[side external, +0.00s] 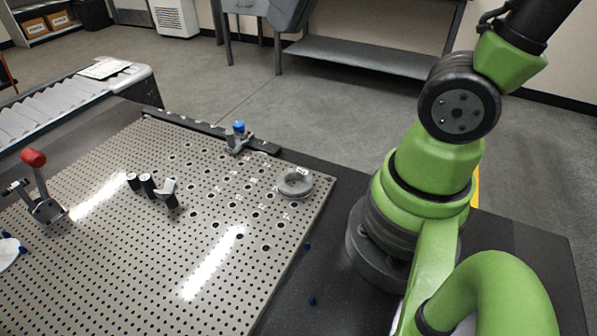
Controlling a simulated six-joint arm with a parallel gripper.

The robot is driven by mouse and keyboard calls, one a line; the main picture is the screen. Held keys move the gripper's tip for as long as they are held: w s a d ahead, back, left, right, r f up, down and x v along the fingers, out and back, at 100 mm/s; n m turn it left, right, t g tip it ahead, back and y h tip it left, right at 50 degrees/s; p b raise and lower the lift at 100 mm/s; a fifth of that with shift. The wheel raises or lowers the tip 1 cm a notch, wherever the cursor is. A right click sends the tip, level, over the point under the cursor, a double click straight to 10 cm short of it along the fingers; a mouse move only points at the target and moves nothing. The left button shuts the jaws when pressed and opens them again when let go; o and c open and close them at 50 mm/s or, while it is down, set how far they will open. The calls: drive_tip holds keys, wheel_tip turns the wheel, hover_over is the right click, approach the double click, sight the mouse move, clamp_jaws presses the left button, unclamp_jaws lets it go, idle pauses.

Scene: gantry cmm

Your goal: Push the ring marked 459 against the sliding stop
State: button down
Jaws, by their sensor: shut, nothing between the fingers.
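A grey ring (293,186) lies flat on the perforated metal plate near its right back corner. It has a small white tag on its far rim; the number is too small to read. A metal stop with a blue knob (238,138) sits at the dark rail (190,127) along the plate's back edge, left of and behind the ring. A clear gap separates the ring and the stop. My gripper is out of the picture; only my green arm links show at the right.
Several short black posts (148,184) stand on the plate left of centre. A red-knobbed clamp (36,185) stands at the far left, with a white disc (8,252) in front of it. The plate (150,270) is mostly bare towards the front.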

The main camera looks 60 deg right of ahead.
sight(305, 185)
drive_tip(key=w+d+f+g, duration=0.4)
drive_tip(key=w+f+g, duration=0.2)
drive_tip(key=w+f, duration=0.5)
drive_tip(key=d+f+g, duration=0.1)
drive_tip(key=f+g, duration=0.1)
drive_tip(key=f, duration=0.3)
drive_tip(key=w+d+f+g, duration=0.1)
drive_tip(key=f, duration=0.4)
drive_tip(key=w+d+f+n+g, duration=0.1)
drive_tip(key=f+g, duration=0.1)
drive_tip(key=f, duration=0.3)
drive_tip(key=shift+d+f+g, duration=0.15)
drive_tip(key=shift+g, duration=0.15)
drive_tip(key=shift+s+f, duration=0.25)
drive_tip(key=shift+s, duration=0.05)
drive_tip(key=s+a, duration=0.1)
drive_tip(key=s, duration=0.6)
drive_tip(key=s+a, duration=0.1)
drive_tip(key=s, duration=0.3)
drive_tip(key=shift+s+a+f, duration=0.25)
drive_tip(key=shift+a+f, duration=0.05)
drive_tip(key=shift+f, duration=0.55)
